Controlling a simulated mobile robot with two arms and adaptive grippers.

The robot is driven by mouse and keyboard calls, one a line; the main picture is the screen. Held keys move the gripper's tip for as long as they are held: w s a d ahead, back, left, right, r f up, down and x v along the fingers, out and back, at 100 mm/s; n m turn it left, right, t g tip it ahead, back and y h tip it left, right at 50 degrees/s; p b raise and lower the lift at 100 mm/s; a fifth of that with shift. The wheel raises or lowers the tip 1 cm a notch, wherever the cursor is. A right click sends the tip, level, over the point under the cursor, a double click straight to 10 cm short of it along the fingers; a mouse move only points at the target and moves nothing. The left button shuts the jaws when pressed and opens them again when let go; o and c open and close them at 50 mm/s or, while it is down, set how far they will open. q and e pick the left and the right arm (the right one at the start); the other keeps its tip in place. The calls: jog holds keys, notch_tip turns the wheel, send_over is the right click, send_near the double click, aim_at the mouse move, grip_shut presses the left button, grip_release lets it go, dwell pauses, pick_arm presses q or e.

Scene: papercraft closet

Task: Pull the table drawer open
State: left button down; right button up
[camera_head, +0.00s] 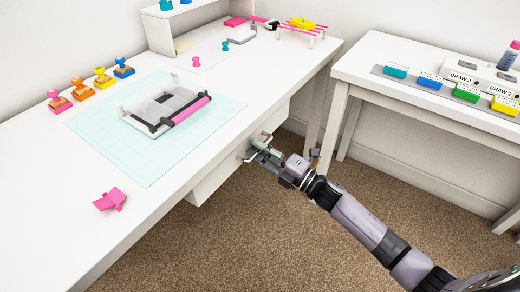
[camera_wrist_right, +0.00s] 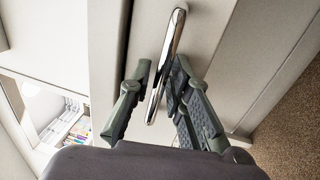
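The white table (camera_head: 60,225) has a white drawer (camera_head: 222,174) under its top, along the side facing me. Its front looks closed or nearly so. A shiny metal bar handle (camera_wrist_right: 166,65) is on the drawer front. My right gripper (camera_head: 262,149) is at this handle. In the right wrist view, the fingers of my right gripper (camera_wrist_right: 161,75) stand on either side of the bar. The right-hand finger is close to or touching the bar; a gap shows between the bar and the left-hand finger. My left gripper is not in view.
A second white table (camera_head: 385,55) stands at right. Carpet (camera_head: 290,235) in front of the drawer is clear.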

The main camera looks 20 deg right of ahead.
jog(key=shift+c, duration=0.6)
grip_shut()
